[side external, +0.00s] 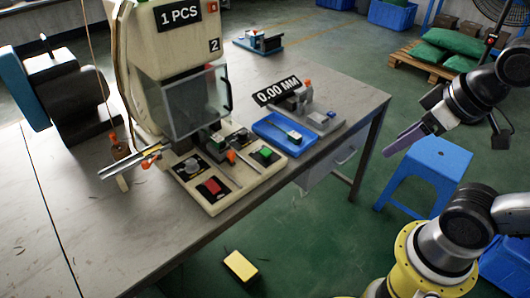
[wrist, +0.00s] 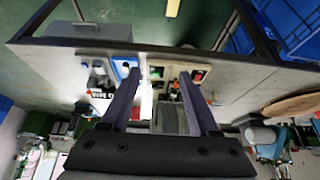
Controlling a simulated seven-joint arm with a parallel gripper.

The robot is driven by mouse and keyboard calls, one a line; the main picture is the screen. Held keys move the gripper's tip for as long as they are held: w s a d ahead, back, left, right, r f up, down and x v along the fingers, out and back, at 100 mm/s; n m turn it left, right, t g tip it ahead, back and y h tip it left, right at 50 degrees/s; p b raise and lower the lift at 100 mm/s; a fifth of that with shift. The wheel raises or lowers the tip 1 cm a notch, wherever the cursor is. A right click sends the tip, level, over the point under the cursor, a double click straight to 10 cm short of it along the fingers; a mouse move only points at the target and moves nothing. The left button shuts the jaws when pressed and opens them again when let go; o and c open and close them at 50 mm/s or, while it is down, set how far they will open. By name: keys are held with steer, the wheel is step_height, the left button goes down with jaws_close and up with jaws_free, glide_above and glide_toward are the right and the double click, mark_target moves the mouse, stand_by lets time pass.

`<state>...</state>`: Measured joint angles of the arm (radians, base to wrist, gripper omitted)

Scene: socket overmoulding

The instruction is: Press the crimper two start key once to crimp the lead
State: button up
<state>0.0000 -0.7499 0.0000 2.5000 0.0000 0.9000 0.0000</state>
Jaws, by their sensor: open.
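The crimper marked 2 (side external: 180,60) stands on the table with a clear guard (side external: 195,100) at its front. Its cream base plate carries a red key (side external: 212,187) and a green key (side external: 265,153); no readable label tells which is the start key. A lead tool or strip (side external: 135,160) lies at the base's left side. My gripper (side external: 392,148) is off the table's right side, well away from the keys, open and empty. In the wrist view its two fingers (wrist: 159,74) are spread apart, with the red key (wrist: 197,76) seen beyond them.
A blue tray (side external: 283,133) and a gauge marked 0.00 MM (side external: 310,112) sit right of the crimper. A blue stool (side external: 435,170) stands below my gripper. A yellow block (side external: 241,266) lies on the floor. The table's front left is clear.

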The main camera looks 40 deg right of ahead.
jaws_close()
stand_by(1.6)
